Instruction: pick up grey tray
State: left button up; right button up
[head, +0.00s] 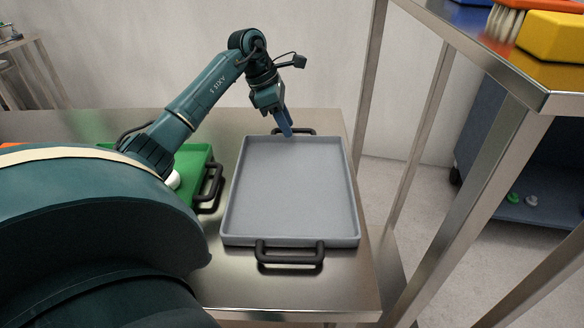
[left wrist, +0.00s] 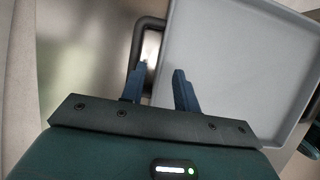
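The grey tray (head: 292,195) lies flat and empty on the metal table, with a black handle at its near end (head: 290,252) and another at its far end (head: 293,132). My left gripper (head: 287,131) is at the far end, its blue fingers pointing down near the far handle. In the left wrist view, the gripper (left wrist: 158,88) has its two fingers apart, one by the black handle (left wrist: 139,50) and one over the edge of the grey tray (left wrist: 235,60). I cannot tell whether they touch it. My right gripper is not in view.
A green tray (head: 190,165) with a black handle and a white round item stands left of the grey tray, partly hidden by my arm. The metal table (head: 320,296) has some bare surface in front. A taller metal table (head: 490,50) with a yellow item and a brush stands right.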

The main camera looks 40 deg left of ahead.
pick_arm(q)
jog(key=shift+x, duration=1.6)
jog(key=shift+c, duration=0.2)
grip_shut()
jog(key=shift+r, duration=0.1)
